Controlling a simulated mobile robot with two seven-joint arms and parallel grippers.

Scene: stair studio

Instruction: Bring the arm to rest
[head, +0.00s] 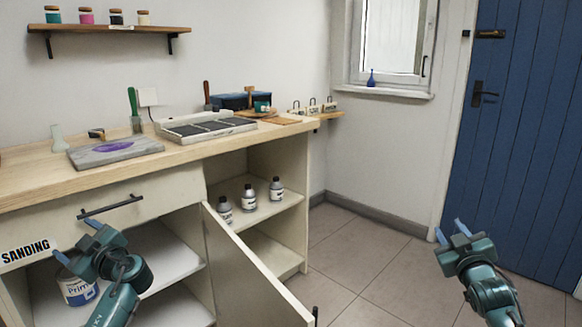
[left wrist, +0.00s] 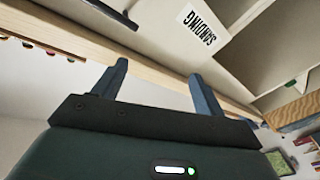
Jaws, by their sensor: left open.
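My left gripper (head: 77,240) is in front of the workbench, below the drawer labelled SANDING. Its two blue fingers are spread apart with nothing between them. The left wrist view also shows the open, empty fingers (left wrist: 158,68), with the bench edge and drawer front behind them. My right gripper (head: 450,232) is over the tiled floor, in front of the blue door. Its fingers stand apart and look empty.
An open cabinet door (head: 255,268) juts out between my arms. A primer tin (head: 77,288) stands inside the cabinet behind my left gripper, and several bottles (head: 249,198) stand on a shelf. The worktop (head: 40,180) holds trays and tools. The floor (head: 375,262) is clear.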

